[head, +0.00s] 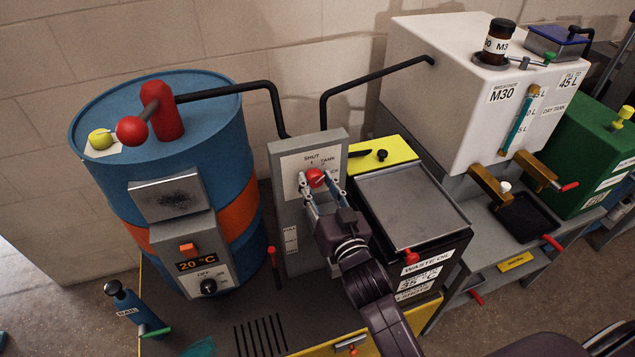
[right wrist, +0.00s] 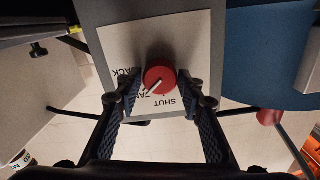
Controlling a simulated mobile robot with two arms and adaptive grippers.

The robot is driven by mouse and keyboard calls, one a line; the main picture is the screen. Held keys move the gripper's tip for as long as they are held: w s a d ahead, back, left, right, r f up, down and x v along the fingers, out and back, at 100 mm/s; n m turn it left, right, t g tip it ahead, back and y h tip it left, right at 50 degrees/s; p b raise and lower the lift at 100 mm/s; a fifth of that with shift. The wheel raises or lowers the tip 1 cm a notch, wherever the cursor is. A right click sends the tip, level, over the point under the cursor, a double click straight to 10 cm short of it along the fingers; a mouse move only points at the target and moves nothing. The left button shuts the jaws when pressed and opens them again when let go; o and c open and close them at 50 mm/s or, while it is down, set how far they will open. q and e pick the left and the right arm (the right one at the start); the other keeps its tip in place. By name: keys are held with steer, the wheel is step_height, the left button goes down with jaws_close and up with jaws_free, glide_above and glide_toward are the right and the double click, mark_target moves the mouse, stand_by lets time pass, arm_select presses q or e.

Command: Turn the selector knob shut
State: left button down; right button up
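The selector knob (head: 315,177) is a round red knob on a grey upright panel (head: 288,215) with a white label. It also shows in the right wrist view (right wrist: 160,76). There a white pointer line on it points to the lower left, towards lettering that seems to read TANK; SHUT stands to the lower right of the knob. My right gripper (right wrist: 160,88) is open, with one fingertip on each side of the knob and a small gap visible on both sides. In the head view the right gripper (head: 318,187) reaches the panel from below. My left gripper is not in view.
A blue drum (head: 230,130) stands left of the panel and a waste oil box (head: 415,205) right of it. Black pipes (head: 275,95) run behind the panel's top. A small red-topped lever (head: 272,252) stands just left of the panel. A white tank (head: 430,70) is at back right.

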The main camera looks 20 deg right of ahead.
steer(key=c, duration=0.7)
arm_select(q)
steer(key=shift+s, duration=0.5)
arm_select(e)
steer(key=shift+o, duration=0.2)
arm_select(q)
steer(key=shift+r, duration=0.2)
arm_select(e)
steer(key=shift+r+n, duration=0.1)
steer(key=shift+n, duration=0.3)
steer(key=shift+n+p, duration=0.55)
steer(key=shift+n, duration=0.05)
steer(key=shift+n+p, duration=0.55)
steer(key=shift+n, duration=0.65)
steer(key=n, duration=0.2)
steer(key=shift+a+n+p, duration=0.1)
steer(key=shift+n+p, duration=0.2)
steer(key=shift+p, duration=0.05)
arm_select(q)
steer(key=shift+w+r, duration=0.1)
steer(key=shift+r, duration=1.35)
arm_select(e)
steer(key=shift+n, duration=1.5)
